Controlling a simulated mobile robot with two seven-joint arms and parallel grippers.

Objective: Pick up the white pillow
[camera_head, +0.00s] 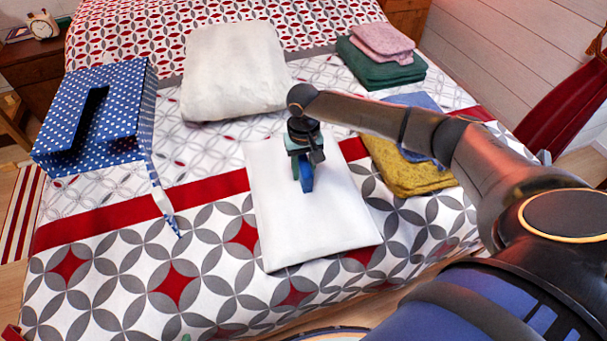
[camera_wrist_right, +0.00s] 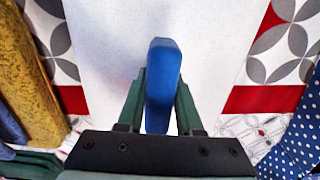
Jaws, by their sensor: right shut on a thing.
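A puffy white pillow (camera_head: 235,70) lies flat on the bed toward the back. A thin, flat white piece (camera_head: 325,220), perhaps a folded cloth or a board, lies on the bed nearer me and fills the middle of the right wrist view (camera_wrist_right: 110,55). My right gripper (camera_head: 304,178) points down over this flat piece, apart from the puffy pillow. It is shut on a narrow blue thing (camera_wrist_right: 163,80) between its green fingers. I cannot tell whether the blue thing touches the white surface. My left gripper is not in view.
A blue dotted bag (camera_head: 100,95) with a strap lies at left. Green and pink folded cloths (camera_head: 382,70) are at back right. Yellow and blue cloths (camera_head: 405,175) lie right of the flat white piece. A nightstand (camera_head: 40,58) holds a clock (camera_head: 42,25).

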